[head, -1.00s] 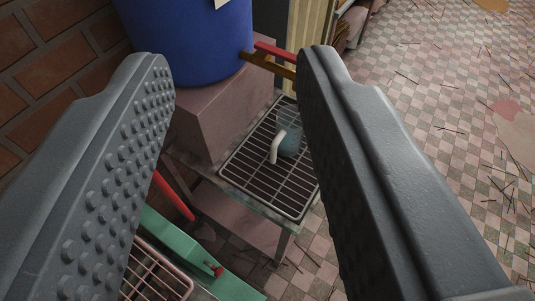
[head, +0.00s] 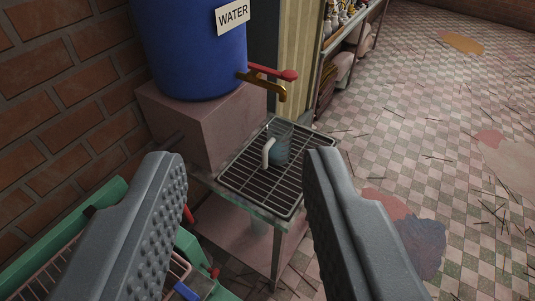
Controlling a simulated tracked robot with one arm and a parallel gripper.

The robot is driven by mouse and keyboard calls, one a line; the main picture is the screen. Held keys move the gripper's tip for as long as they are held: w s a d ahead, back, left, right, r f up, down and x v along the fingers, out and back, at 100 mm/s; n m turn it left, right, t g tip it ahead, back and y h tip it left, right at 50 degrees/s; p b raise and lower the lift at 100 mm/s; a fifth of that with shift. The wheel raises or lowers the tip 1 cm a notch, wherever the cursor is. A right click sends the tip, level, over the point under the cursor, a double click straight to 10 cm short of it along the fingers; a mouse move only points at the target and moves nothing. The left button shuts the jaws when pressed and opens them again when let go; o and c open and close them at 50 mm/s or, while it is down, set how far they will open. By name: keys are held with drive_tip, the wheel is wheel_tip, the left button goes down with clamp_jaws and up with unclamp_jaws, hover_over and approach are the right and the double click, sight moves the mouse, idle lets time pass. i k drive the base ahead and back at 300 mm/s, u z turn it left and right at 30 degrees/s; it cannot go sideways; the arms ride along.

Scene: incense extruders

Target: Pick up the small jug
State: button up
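The small jug (head: 280,149) is clear with a bluish lower part and a pale curved handle (head: 267,153) on its left side. It stands upright on a dark wire rack (head: 250,184) set on a small table. My gripper (head: 245,155) is open and empty. Its two studded grey fingers are spread wide in the lower half of the view. The jug appears between and beyond the fingertips, apart from both.
A blue barrel labelled WATER (head: 196,47) sits on a pinkish block (head: 196,123) left of the jug. Its brass tap (head: 267,86) with a red handle juts out near the jug. A green machine (head: 52,237) is at lower left. Tiled floor (head: 425,130) lies open at right.

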sight(276, 150)
drive_tip(key=z, duration=0.15)
drive_tip(key=i, duration=0.9)
drive_tip(key=u, duration=0.1)
